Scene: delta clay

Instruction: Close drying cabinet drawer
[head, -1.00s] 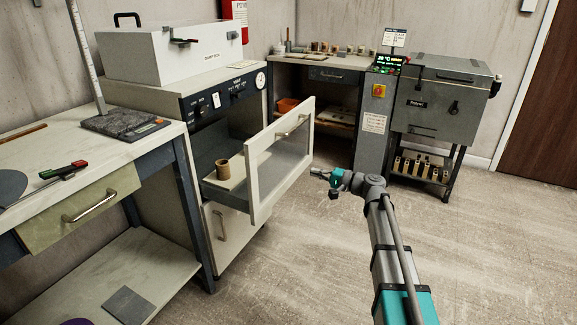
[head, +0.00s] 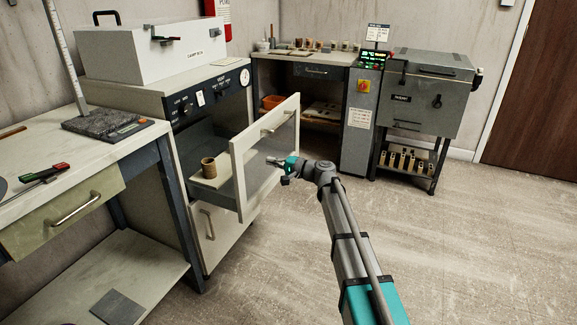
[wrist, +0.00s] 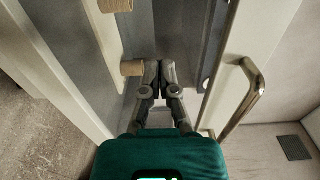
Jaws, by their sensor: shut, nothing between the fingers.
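The drying cabinet (head: 181,150) stands on the left, dark control panel on top. Its upper drawer is pulled out; the pale-framed drawer front (head: 239,177) has a bar handle (head: 277,124) and a clear pane. A brown cup (head: 208,167) stands on a pale board inside the drawer. My gripper (head: 275,161) is shut and empty, overlapping the pane in the head view; I cannot tell if it touches. In the wrist view the closed fingertips (wrist: 160,66) point between pale panels, with a metal handle (wrist: 245,100) at right and a brown cup-like shape (wrist: 132,68) beside them.
A lower cabinet front (head: 217,232) below is closed. A workbench (head: 70,175) with its own drawer stands at left. A back bench (head: 300,66) holds small pots, and a grey kiln-like unit (head: 420,105) stands at right. The floor (head: 440,245) at right is clear.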

